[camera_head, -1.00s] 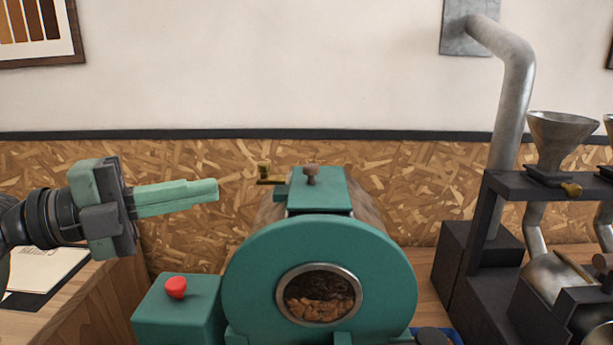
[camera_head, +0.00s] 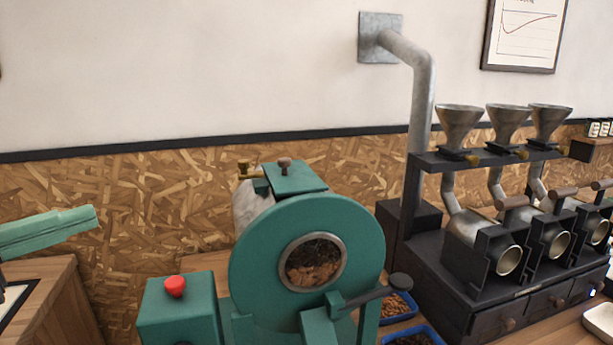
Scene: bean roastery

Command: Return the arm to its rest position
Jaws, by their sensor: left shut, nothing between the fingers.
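My left gripper (camera_head: 92,217) shows at the left edge of the head view. Only its long green fingers are in the picture; they lie together, shut, with nothing between them. The rest of the left arm is out of view. The fingers are in the air to the left of the green drum roaster (camera_head: 250,270) and touch nothing that I can see. My right gripper is not in view.
A green box with a red button (camera_head: 175,287) stands left of the roaster. Blue trays of beans (camera_head: 399,305) sit at its lower right. A dark rack with several funnels (camera_head: 459,126) fills the right. A wooden counter (camera_head: 52,290) is below my fingers.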

